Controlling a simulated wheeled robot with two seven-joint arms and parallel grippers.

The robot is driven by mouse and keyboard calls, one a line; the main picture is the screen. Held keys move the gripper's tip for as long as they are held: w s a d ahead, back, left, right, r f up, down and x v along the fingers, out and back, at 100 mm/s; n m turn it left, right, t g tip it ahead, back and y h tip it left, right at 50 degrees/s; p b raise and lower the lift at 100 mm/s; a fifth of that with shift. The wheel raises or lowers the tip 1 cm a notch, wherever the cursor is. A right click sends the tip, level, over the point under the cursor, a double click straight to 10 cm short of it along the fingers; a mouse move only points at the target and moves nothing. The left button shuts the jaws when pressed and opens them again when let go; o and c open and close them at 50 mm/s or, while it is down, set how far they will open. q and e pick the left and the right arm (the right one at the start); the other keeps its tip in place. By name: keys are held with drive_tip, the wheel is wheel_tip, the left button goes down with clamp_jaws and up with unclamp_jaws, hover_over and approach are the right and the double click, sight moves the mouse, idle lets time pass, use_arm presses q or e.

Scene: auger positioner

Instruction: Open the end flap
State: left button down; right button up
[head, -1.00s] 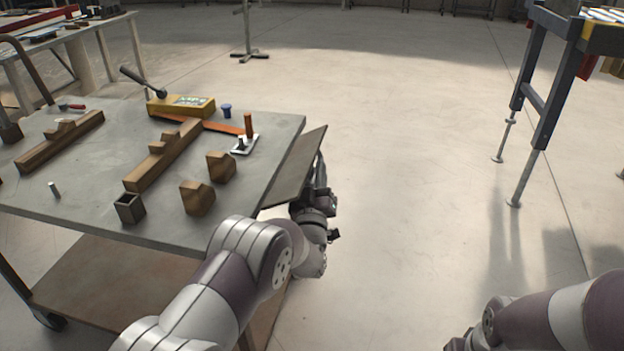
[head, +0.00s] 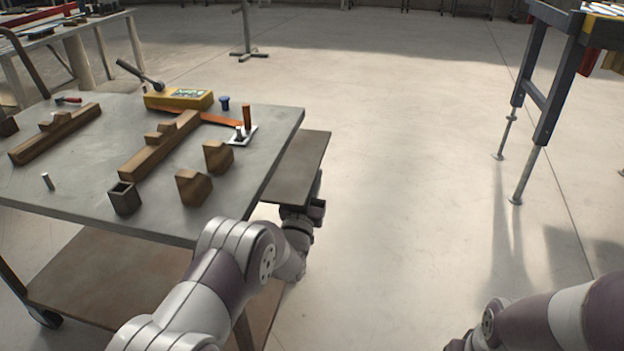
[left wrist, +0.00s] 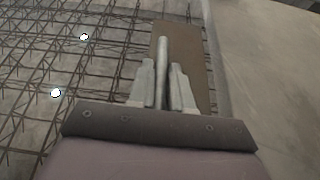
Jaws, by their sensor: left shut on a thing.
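The end flap (head: 300,163) is a flat grey-brown panel along the right end of the trolley table (head: 75,195). It looks close to level and sits slightly below the tabletop. My left arm reaches around the table's near right corner, with its wrist beneath the flap. In the left wrist view, the flap (left wrist: 193,62) appears as a brown panel behind the fingers. My left gripper (left wrist: 163,75) is shut on a slim pale bar (left wrist: 162,50) at the flap's underside. The head view hides the fingertips. My right arm shows at lower right; its fingers are out of view.
On the tabletop are wooden blocks (head: 192,187), a yellow box (head: 178,99), an orange upright peg (head: 247,117) and a small open dark box (head: 124,198). A blue-grey stand (head: 545,110) is at right. Floor right of the flap is clear.

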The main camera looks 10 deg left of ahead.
use_arm(q)
drive_tip(key=shift+f, duration=0.15)
drive_tip(key=c, duration=1.1)
unclamp_jaws()
drive_tip(key=shift+s, duration=0.1)
drive_tip(key=p+v, duration=0.3)
drive_tip(key=v, duration=0.9)
drive_tip(key=shift+s+p, duration=0.3)
drive_tip(key=shift+p, duration=0.05)
